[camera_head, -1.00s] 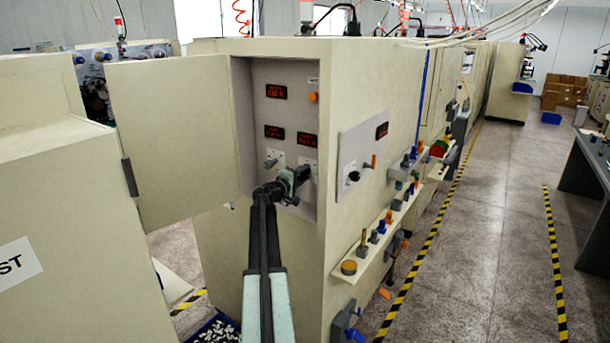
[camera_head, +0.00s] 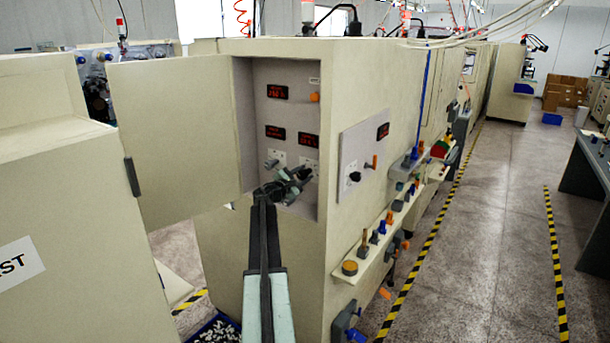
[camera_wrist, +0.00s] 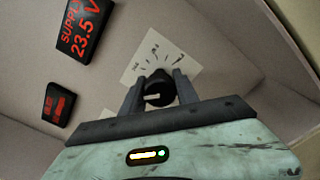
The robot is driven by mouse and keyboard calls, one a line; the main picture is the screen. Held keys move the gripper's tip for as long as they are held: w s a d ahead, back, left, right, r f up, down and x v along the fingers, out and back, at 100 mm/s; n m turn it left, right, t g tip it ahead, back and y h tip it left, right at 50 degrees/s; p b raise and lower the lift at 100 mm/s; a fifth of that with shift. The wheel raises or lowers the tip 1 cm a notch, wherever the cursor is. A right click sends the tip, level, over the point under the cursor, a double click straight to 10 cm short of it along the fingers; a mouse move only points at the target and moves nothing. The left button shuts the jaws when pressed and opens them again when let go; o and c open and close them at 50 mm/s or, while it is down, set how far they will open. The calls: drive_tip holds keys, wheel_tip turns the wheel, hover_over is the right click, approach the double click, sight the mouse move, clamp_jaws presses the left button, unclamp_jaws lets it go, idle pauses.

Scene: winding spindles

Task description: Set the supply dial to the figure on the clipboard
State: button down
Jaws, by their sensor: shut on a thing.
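The supply dial is a black knob (camera_wrist: 158,88) on a white marked plate (camera_wrist: 158,55), seen in the wrist view. My gripper (camera_wrist: 158,92) is shut on the knob, one finger on each side. A red display (camera_wrist: 82,38) beside it reads "SUPPLY 23.5 V". In the head view my gripper (camera_head: 290,180) reaches into the open cabinet (camera_head: 240,120), at the lower right of its panel, and partly hides the dial there. No clipboard can be made out in either view.
A second knob (camera_head: 271,163) sits left of my gripper in the cabinet. Other red displays (camera_head: 277,92) are above. The cabinet door (camera_head: 175,140) stands open on the left. A side panel with a black knob (camera_head: 354,177) is on the right face.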

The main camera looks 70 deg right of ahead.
sight(301, 176)
drive_tip(key=n, duration=0.3)
drive_tip(key=shift+s+f+n, duration=0.1)
drive_tip(key=shift+s+n, duration=0.1)
drive_tip(key=shift+n, duration=1.9)
drive_tip(key=c, duration=0.9)
unclamp_jaws()
drive_tip(key=shift+s, duration=0.1)
drive_tip(key=shift+c, duration=0.2)
drive_tip(key=v, duration=0.8)
